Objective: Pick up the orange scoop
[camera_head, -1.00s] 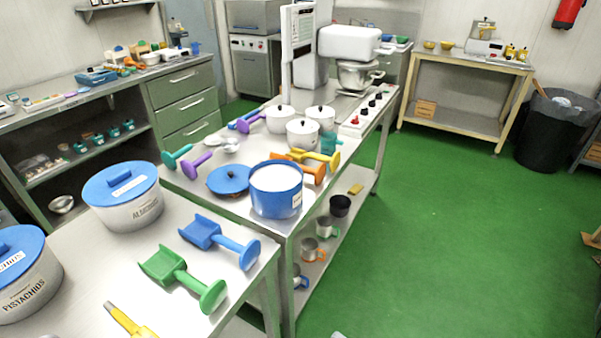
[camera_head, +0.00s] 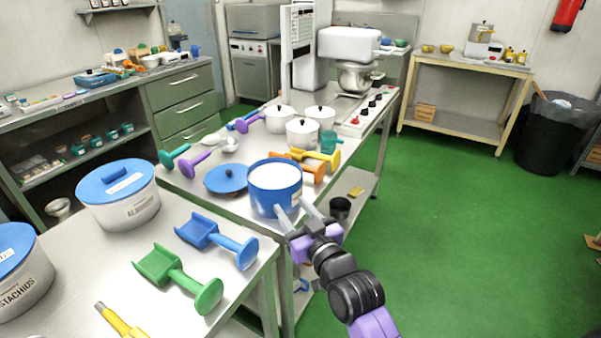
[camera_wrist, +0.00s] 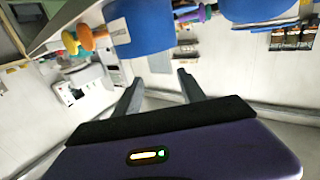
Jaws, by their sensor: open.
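The orange scoop (camera_head: 318,171) lies on the middle metal table, just behind the blue pot of white contents (camera_head: 268,200). Its scoop end is partly hidden by the pot and by a yellow scoop (camera_head: 330,158) lying close to it. In the wrist view the orange scoop (camera_wrist: 87,38) shows at the upper left, beside the blue pot (camera_wrist: 143,25). My gripper (camera_head: 294,210) is open and empty, in front of the pot's lower right side at the table's edge. In the wrist view its two fingers (camera_wrist: 160,77) are apart with nothing between them.
White lidded pots (camera_head: 303,132) stand behind the scoops. A blue lid (camera_head: 226,180) lies left of the blue pot. Blue (camera_head: 220,238) and green (camera_head: 180,280) scoops lie on the near table. Green floor (camera_head: 450,230) is clear to the right.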

